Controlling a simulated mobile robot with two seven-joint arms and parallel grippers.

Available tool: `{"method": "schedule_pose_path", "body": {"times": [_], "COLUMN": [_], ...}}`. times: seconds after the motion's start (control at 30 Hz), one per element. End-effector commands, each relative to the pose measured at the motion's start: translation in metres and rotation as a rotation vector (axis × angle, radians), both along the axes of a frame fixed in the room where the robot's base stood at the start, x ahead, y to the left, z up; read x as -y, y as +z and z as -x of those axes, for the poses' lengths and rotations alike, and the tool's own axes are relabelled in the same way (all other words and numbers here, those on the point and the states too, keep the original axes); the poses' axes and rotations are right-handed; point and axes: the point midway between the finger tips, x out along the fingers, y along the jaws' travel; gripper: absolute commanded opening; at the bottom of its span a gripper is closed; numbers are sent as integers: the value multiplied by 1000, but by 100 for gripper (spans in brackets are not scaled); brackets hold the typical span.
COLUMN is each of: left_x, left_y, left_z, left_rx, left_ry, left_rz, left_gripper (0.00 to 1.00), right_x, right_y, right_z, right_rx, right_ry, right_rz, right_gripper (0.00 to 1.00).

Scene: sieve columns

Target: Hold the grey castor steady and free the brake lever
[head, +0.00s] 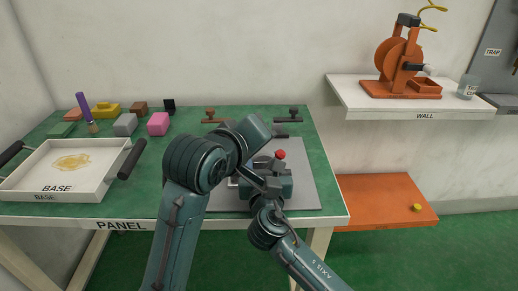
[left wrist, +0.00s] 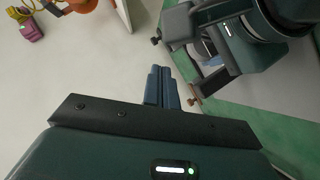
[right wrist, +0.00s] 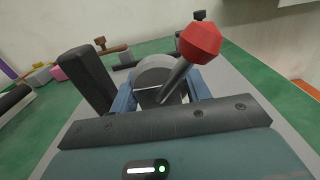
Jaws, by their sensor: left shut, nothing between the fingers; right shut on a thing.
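The grey castor (right wrist: 154,70) shows in the right wrist view as a round, pale grey wheel. My right gripper (right wrist: 163,92) is shut on it, with a blue finger on each side. A slanted metal lever with a red knob (right wrist: 200,40) rises in front of the wheel; the red knob (head: 280,154) also shows in the head view above my right gripper. Whether this is the brake lever I cannot tell for sure. My left gripper (left wrist: 161,88) is shut and empty, apart from the castor. In the head view my left arm hides its fingers and part of the castor's area.
A grey mat (head: 308,185) lies on the green bench. A white tray (head: 103,183) with dark handles stands at left, with several coloured blocks behind it. Small knobbed pieces (head: 289,114) stand at the back. A shelf at right holds an orange machine (head: 397,62).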

Motion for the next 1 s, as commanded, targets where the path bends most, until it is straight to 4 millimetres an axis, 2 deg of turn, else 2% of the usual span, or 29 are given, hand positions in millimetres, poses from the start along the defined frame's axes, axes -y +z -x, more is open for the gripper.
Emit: {"method": "schedule_pose_path", "body": {"times": [0.1, 0.33, 0.5, 0.87, 0.9, 1.0], "left_x": [0, 0, 0, 0, 0, 0], "left_y": [28, 64, 73, 73, 73, 73], "left_z": [0, 0, 0, 0, 0, 0], "left_rx": [6, 3, 1, 0, 0, 0], "left_ry": [0, 1, 1, 0, 0, 1], "left_rz": [3, 3, 1, 1, 1, 1], "left_gripper": [0, 0, 0, 0, 0, 0], "right_x": [1, 1, 1, 1, 1, 1], "right_y": [0, -1, -1, 0, 0, 0], "right_z": [0, 0, 0, 0, 0, 0], "right_rx": [-1, -1, -1, -1, -1, -1], "right_ry": [-2, -2, -2, -2, -2, -2], "right_rz": [1, 1, 1, 1, 1, 1], "right_gripper": [14, 14, 14, 14, 50, 58]}}
